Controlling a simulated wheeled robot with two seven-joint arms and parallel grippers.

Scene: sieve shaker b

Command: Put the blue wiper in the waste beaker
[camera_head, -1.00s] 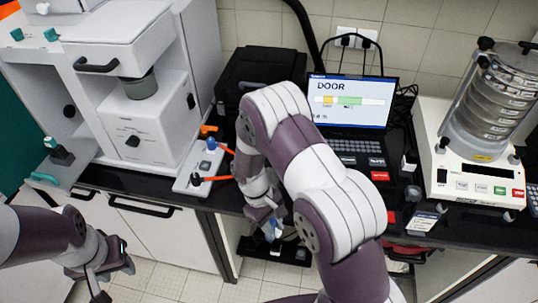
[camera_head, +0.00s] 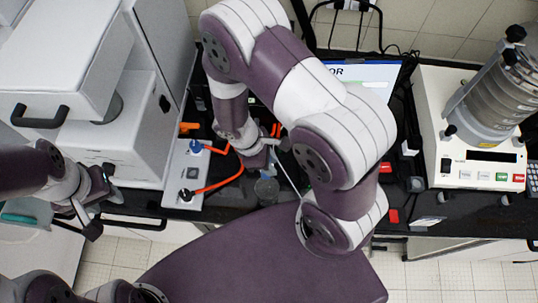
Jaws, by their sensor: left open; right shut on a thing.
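My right gripper (camera_head: 258,157) is in the middle of the head view, at the end of the large arm, above the bench's front edge. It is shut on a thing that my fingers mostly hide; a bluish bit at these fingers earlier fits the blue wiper. A thin pale strip (camera_head: 287,172) runs down and right beside it. A small clear beaker (camera_head: 267,190) stands just below the gripper in the picture; I take it for the waste beaker, but cannot read a label. My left gripper (camera_head: 95,207) is open and empty at the left, in front of the white machine.
A white panel with a blue knob (camera_head: 196,147) and orange cables (camera_head: 222,186) lies just left of the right gripper. A laptop screen (camera_head: 365,75) is partly behind my arm. A sieve shaker (camera_head: 478,168) stands at the right. The white machine (camera_head: 120,145) fills the left.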

